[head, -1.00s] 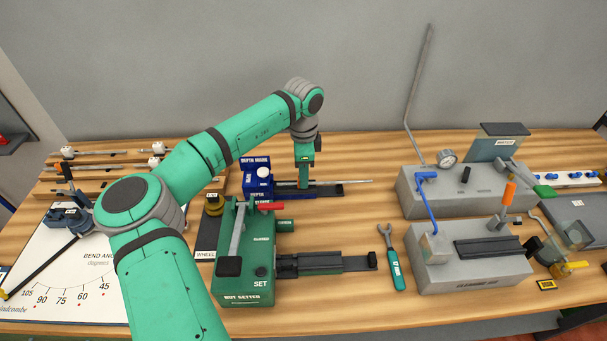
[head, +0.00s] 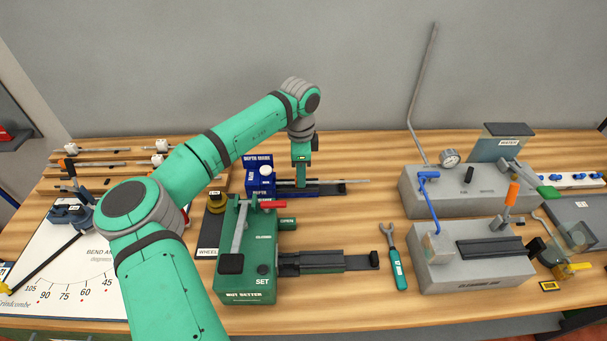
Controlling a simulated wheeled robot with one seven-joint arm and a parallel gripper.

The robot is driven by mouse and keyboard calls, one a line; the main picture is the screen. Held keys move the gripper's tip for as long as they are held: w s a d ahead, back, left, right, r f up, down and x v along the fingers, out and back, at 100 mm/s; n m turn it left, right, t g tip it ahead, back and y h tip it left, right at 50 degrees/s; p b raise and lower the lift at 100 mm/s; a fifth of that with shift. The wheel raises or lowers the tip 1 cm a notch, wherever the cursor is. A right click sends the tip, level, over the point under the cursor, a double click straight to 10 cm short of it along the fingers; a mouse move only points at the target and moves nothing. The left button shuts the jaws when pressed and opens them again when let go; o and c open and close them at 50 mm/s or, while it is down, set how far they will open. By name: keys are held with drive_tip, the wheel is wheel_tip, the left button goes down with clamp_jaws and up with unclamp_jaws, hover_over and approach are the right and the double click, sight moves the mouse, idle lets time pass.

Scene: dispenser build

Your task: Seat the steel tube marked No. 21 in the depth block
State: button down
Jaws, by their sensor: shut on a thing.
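My gripper (head: 301,184) is at the back middle of the bench, pointing down, shut on a thin steel tube (head: 345,182). The tube lies level, pointing left toward the blue depth block (head: 259,162), with its right part sticking out past the gripper. The depth block has a white knob (head: 266,170) and a dark rail (head: 328,189) running right, under the tube. The tube's left end is hidden by the gripper and the block, so I cannot tell whether it is inside. The tube's number cannot be read.
Grey test units (head: 472,271) stand at the right. Tubes rest on a wooden rack (head: 110,163) at the left.

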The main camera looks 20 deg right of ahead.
sight(289, 182)
drive_tip(key=shift+w+a, duration=0.25)
drive_tip(key=shift+a, duration=0.6)
drive_tip(key=shift+w+a, duration=0.2)
drive_tip(key=shift+a, duration=0.65)
drive_tip(key=c, duration=1.3)
unclamp_jaws()
drive_tip(key=shift+o, duration=0.2)
drive_tip(key=shift+r, duration=0.1)
wheel_tip(289, 182, up, 7)
drive_tip(key=shift+w+a, duration=0.1)
drive_tip(key=shift+a, duration=0.05)
